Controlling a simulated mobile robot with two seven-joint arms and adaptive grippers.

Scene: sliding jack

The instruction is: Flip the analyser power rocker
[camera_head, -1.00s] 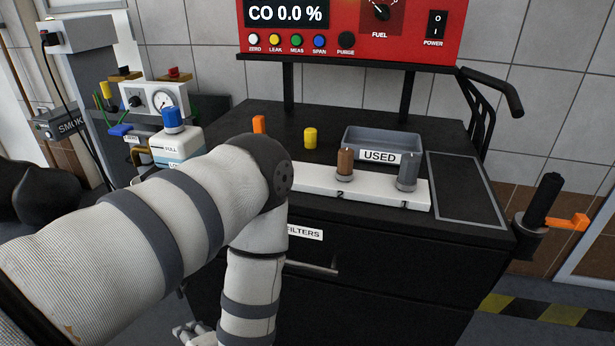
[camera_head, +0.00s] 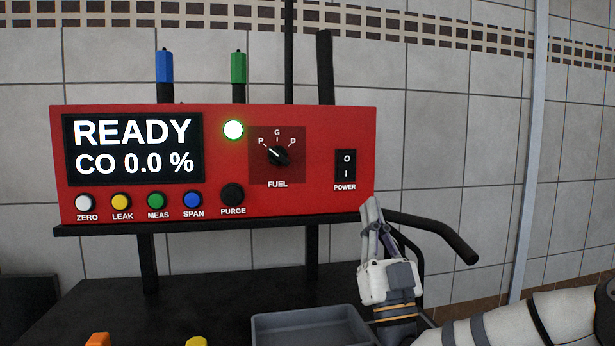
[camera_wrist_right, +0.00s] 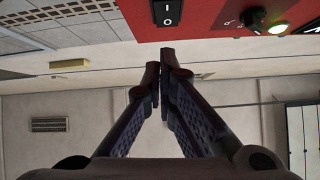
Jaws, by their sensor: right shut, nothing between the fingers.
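The red analyser (camera_head: 310,120) stands on a shelf, its screen (camera_head: 133,150) reading READY and CO 0.0 %. Its black power rocker (camera_head: 346,165), marked O above I, is at the right end of the front panel. My right gripper (camera_head: 371,205) is shut and empty, just below and right of the rocker, with its fingers pointing up. I cannot tell whether it touches the panel. The right wrist view shows the rocker (camera_wrist_right: 168,12) at the top, beyond the closed fingertips (camera_wrist_right: 167,52). My left gripper is out of view.
The fuel selector (camera_head: 277,155) and a lit green lamp (camera_head: 233,130) are left of the rocker. Coloured buttons (camera_head: 155,201) line the lower panel. A black handle (camera_head: 440,232) sticks out at the right. A grey tray (camera_head: 312,325) lies below.

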